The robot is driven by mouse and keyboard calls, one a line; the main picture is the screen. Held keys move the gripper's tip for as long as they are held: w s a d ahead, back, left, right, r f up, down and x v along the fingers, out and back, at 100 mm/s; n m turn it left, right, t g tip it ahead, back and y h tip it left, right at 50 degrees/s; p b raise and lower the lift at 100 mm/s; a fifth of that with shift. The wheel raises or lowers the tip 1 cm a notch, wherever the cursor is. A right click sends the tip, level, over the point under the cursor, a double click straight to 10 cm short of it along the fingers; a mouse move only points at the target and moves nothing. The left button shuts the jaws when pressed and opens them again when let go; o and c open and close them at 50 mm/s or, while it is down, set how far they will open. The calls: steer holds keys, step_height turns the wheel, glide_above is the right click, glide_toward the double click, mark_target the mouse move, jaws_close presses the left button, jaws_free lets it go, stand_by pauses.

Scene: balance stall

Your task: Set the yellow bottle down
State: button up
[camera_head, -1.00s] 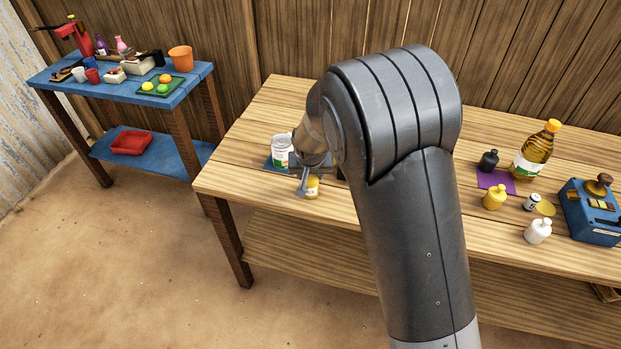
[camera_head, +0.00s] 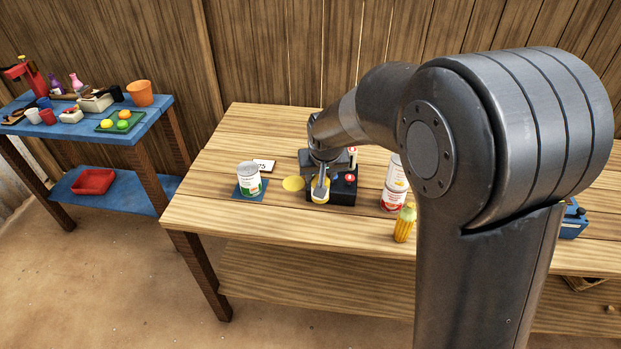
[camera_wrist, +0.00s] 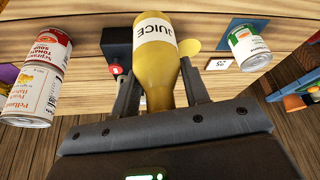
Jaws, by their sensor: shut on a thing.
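The yellow bottle (camera_wrist: 155,60), with a white JUICE label, is between the jaws of my gripper (camera_wrist: 155,95) in the wrist view. In the head view my gripper (camera_head: 320,185) is shut on it in front of a black box (camera_head: 343,192); only a small part of the bottle (camera_head: 320,198) shows below the jaws. A flat yellow disc (camera_head: 292,184) lies on the table just left of the bottle; it also shows in the wrist view (camera_wrist: 194,45). I cannot tell whether the bottle's base touches the table.
A white-and-green can (camera_head: 248,178) stands on a blue mat (camera_head: 238,193) at left, by a small card (camera_head: 264,165). Stacked cans (camera_head: 392,200) and a ribbed yellow item (camera_head: 404,224) stand right. A blue side table (camera_head: 150,122) is farther left. My arm hides the right side.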

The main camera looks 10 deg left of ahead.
steer(key=w+d+m+h, duration=0.2)
steer(key=w+d+m, duration=0.2)
steer(key=w+d, duration=1.8)
steer(key=shift+w+a+f, duration=0.65)
steer(key=shift+a+f, duration=0.85)
steer(key=shift+f, duration=0.25)
steer(key=shift+w+a+f, duration=0.7)
steer(key=shift+a+f, duration=0.75)
steer(key=shift+f, duration=0.25)
steer(key=shift+w+a+f, duration=0.65)
steer(key=shift+a+f, duration=0.85)
steer(key=shift+f, duration=0.25)
steer(key=shift+f, duration=0.1)
steer(key=o, duration=1.1)
steer(key=shift+o, duration=0.2)
